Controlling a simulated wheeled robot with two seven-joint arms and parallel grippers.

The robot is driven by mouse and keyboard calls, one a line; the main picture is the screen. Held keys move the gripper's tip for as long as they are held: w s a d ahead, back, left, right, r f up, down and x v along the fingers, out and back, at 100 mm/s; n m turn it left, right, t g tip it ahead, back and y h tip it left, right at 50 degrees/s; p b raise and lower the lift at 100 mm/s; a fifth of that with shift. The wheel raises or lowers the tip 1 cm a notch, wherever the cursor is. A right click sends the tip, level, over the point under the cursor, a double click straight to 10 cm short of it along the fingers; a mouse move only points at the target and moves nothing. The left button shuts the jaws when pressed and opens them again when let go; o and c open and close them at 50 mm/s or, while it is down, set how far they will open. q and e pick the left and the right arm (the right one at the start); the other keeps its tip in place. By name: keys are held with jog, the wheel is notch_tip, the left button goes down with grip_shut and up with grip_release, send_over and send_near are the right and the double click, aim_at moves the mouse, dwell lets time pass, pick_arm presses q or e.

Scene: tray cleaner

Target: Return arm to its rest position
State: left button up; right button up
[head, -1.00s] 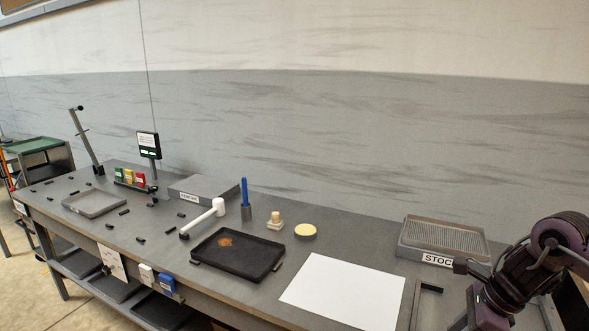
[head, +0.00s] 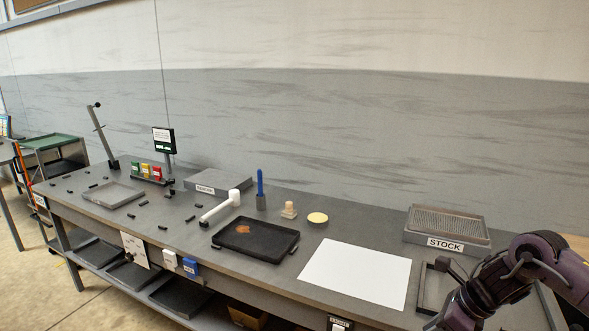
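My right arm comes in from the lower right of the head view, over the right end of the bench (head: 205,255). It bends in front of the stock box (head: 420,238), and its hand is cut off by the bottom edge, so I cannot see the fingertips. My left arm and gripper are not in view. A black tray (head: 285,257) with an orange-brown stain (head: 244,229) lies on the bench, apart from my arm. A white sheet (head: 355,273) lies flat to its right.
A white-headed tool (head: 220,206), a blue-handled brush (head: 260,188), a wooden-knobbed piece (head: 289,210) and a yellow disc (head: 317,218) stand behind the black tray. A grey shallow tray (head: 114,194), small black pieces and a lever (head: 101,135) are at the left. A green-topped cart (head: 54,142) stands beyond.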

jog(key=w+a+f+m+t+y, duration=0.1)
jog(key=w+a+f+m+t, duration=0.2)
jog(key=f+m, duration=0.5)
jog(key=w+a+f+m+y, duration=0.1)
jog(key=w+a+f+m, duration=0.1)
jog(key=a+f+m, duration=0.6)
jog(key=s+d+f+m+h, duration=0.1)
jog(key=s+f+m, duration=0.15)
jog(key=f, duration=0.35)
jog(key=s+d+f+m+t, duration=0.1)
jog(key=s+f+m, duration=0.1)
jog(key=f+m, duration=0.35)
jog(key=s+d+f+m+h, duration=0.1)
jog(key=s+d+f+m, duration=0.1)
jog(key=f, duration=0.6)
jog(key=s+d+f+m+g+h, duration=0.1)
jog(key=s+f+m+h, duration=0.1)
jog(key=s+f+m, duration=0.5)
jog(key=s+d+f+m+g+h, duration=0.1)
jog(key=s+f+m, duration=0.2)
jog(key=s+f, duration=0.75)
jog(key=s+f+m+g+h, duration=0.2)
jog(key=s+m, duration=0.5)
jog(key=s, duration=1.8)
notch_tip(320, 180, down, 2)
jog(key=shift+s+a+f+m+g, duration=0.15)
jog(key=shift+s+m+g, duration=0.15)
jog(key=shift+g, duration=0.5)
